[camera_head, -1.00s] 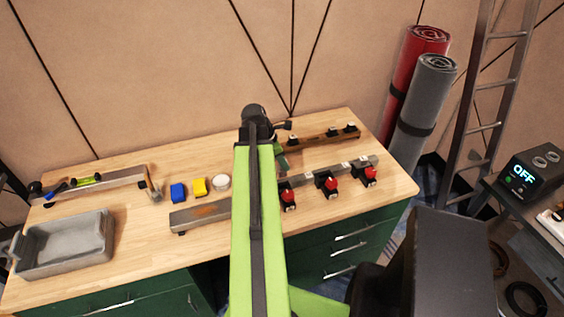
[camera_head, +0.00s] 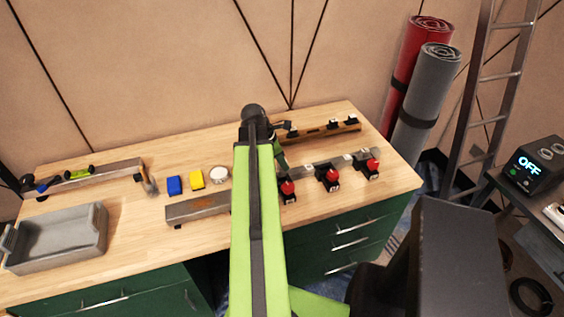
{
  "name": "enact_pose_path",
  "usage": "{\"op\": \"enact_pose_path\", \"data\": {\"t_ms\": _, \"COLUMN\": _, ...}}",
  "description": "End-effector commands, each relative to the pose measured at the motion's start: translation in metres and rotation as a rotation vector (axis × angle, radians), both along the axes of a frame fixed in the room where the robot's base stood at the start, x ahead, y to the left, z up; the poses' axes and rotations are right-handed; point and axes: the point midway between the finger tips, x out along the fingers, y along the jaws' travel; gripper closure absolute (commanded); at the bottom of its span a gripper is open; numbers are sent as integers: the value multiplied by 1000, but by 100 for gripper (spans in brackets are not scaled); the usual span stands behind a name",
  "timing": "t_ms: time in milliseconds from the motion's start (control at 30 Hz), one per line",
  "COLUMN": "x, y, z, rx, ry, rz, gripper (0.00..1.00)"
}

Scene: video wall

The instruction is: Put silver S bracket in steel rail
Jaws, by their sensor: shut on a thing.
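The steel rail (camera_head: 328,167) is a long grey bar lying across the bench. My green arm hides its middle, and its left part (camera_head: 190,209) shows an orange-brown mark. Black clamps with red knobs (camera_head: 328,176) sit along its right part. My gripper (camera_head: 281,157) is at the far end of my arm, low over the rail and left of the clamps. It is mostly hidden by the arm, and its jaws are shut. The silver S bracket cannot be made out in the jaws, and I cannot tell whether it touches the rail.
A brown rail (camera_head: 318,132) with black-and-white fittings lies behind. To the left are a yellow block (camera_head: 196,179), a blue block (camera_head: 174,185), a round white item (camera_head: 219,174), a hammer (camera_head: 148,180), another bar (camera_head: 107,174) and a grey tray (camera_head: 58,240). The bench front is fairly clear.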

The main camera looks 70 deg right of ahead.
Motion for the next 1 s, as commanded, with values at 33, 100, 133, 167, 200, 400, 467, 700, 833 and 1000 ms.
{"op": "enact_pose_path", "data": {"t_ms": 33, "x": 0, "y": 0, "z": 0, "rx": 0, "ry": 0, "rz": 0, "gripper": 100}}
{"op": "enact_pose_path", "data": {"t_ms": 100, "x": 0, "y": 0, "z": 0, "rx": 0, "ry": 0, "rz": 0, "gripper": 100}}
{"op": "enact_pose_path", "data": {"t_ms": 133, "x": 0, "y": 0, "z": 0, "rx": 0, "ry": 0, "rz": 0, "gripper": 100}}
{"op": "enact_pose_path", "data": {"t_ms": 167, "x": 0, "y": 0, "z": 0, "rx": 0, "ry": 0, "rz": 0, "gripper": 100}}
{"op": "enact_pose_path", "data": {"t_ms": 200, "x": 0, "y": 0, "z": 0, "rx": 0, "ry": 0, "rz": 0, "gripper": 100}}
{"op": "enact_pose_path", "data": {"t_ms": 400, "x": 0, "y": 0, "z": -2, "rx": 0, "ry": 0, "rz": 1, "gripper": 100}}
{"op": "enact_pose_path", "data": {"t_ms": 467, "x": 0, "y": 0, "z": -4, "rx": 0, "ry": 0, "rz": 1, "gripper": 100}}
{"op": "enact_pose_path", "data": {"t_ms": 700, "x": 1, "y": 0, "z": -6, "rx": 0, "ry": 0, "rz": 1, "gripper": 100}}
{"op": "enact_pose_path", "data": {"t_ms": 833, "x": 1, "y": 0, "z": -6, "rx": 0, "ry": 0, "rz": 1, "gripper": 100}}
{"op": "enact_pose_path", "data": {"t_ms": 1000, "x": 1, "y": 0, "z": -6, "rx": 0, "ry": 0, "rz": 2, "gripper": 100}}
